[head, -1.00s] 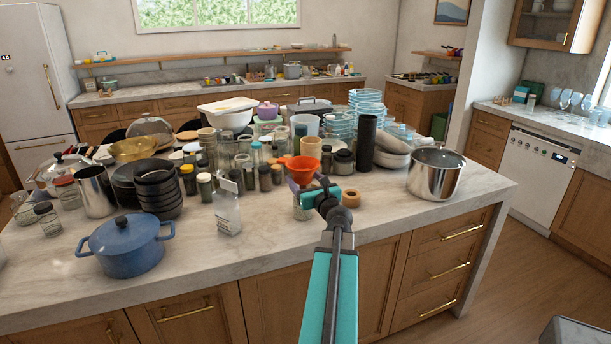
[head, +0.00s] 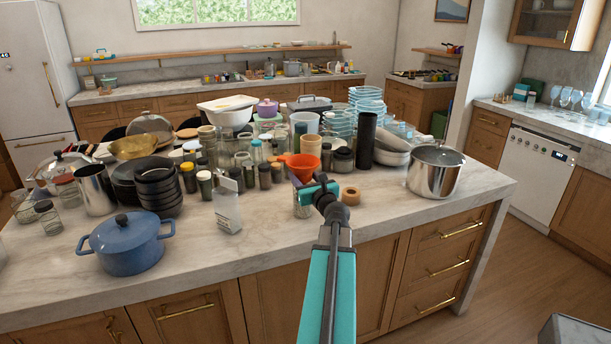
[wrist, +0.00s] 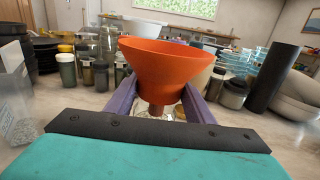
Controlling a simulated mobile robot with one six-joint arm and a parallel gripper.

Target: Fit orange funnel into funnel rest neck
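The orange funnel (head: 301,167) is upright, wide mouth up, near the front middle of the island. In the wrist view the funnel (wrist: 168,68) fills the middle, its short spout pointing down between the purple fingers of my gripper (wrist: 158,104). The fingers press on both sides of the cone's lower part, so my gripper looks shut on it. A clear, jar-like piece (head: 303,209), likely the funnel rest, stands directly below my gripper in the head view. Its neck is hidden by the gripper and funnel, so I cannot tell whether the spout is inside it.
A clear container with a label (head: 228,210) stands to the left, and a tan tape roll (head: 351,196) lies to the right. Several jars crowd behind, with a tall black cylinder (head: 366,140) and steel pot (head: 436,172) to the right.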

